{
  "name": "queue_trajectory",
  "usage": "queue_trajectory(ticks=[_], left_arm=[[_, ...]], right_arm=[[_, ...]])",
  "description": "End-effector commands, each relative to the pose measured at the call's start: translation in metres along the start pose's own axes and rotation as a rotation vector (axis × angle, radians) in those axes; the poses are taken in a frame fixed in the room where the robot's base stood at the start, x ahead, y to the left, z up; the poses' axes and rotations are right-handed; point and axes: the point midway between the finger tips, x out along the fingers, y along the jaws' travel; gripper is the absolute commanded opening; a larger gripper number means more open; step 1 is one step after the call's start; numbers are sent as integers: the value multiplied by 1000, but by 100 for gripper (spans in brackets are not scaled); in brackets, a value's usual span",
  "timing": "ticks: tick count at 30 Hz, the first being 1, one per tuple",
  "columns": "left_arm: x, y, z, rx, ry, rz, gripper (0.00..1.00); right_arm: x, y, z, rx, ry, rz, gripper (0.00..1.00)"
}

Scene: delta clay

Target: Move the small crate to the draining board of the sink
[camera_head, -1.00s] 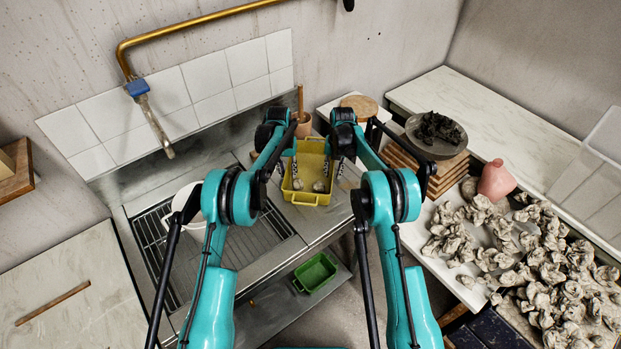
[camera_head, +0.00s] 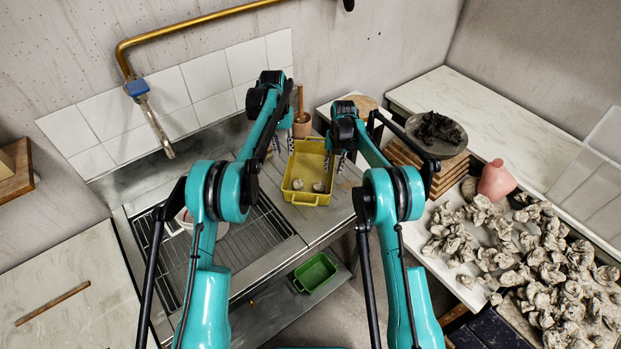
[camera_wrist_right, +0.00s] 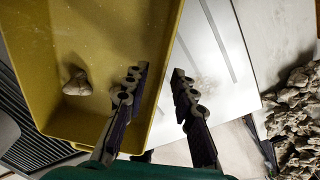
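The yellow crate (camera_head: 310,165) stands on the flat metal draining board (camera_head: 330,212) to the right of the sink grate, with a few pale lumps inside. My right gripper (camera_head: 341,163) is at the crate's right wall. In the right wrist view its fingers (camera_wrist_right: 159,73) are apart, one over the inside of the crate (camera_wrist_right: 105,30) and one outside, with the rim between them; contact cannot be told. My left gripper (camera_head: 283,144) is open and empty, beside the crate's far left corner. A smaller green crate (camera_head: 315,273) sits lower, below the board's front edge.
A clay-brown pot (camera_head: 302,127) stands just behind the yellow crate. A tap (camera_head: 158,130) hangs over the sink grate (camera_head: 255,238). Stacked wooden boards with a dark bowl (camera_head: 437,150) stand to the right. A white bucket (camera_head: 187,221) is partly hidden by my left arm.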

Motion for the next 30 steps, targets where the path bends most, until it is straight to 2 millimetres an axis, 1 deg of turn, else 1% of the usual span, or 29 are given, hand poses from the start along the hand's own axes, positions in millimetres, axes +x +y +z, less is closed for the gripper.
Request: queue_trajectory(ticks=[1,6,9,12,15,18,30], left_arm=[[0,0,0,0,0,0,26],[0,0,0,0,0,0,26],[0,0,0,0,0,0,26],[0,0,0,0,0,0,26],[0,0,0,0,0,0,26],[0,0,0,0,0,0,26],[1,0,0,0,0,0,26]], right_arm=[[-12,0,0,0,0,0,26],[-50,0,0,0,0,0,26],[-69,0,0,0,0,0,26],[-84,0,0,0,0,0,26],[-92,0,0,0,0,0,26],[-96,0,0,0,0,0,26],[-96,0,0,0,0,0,26]])
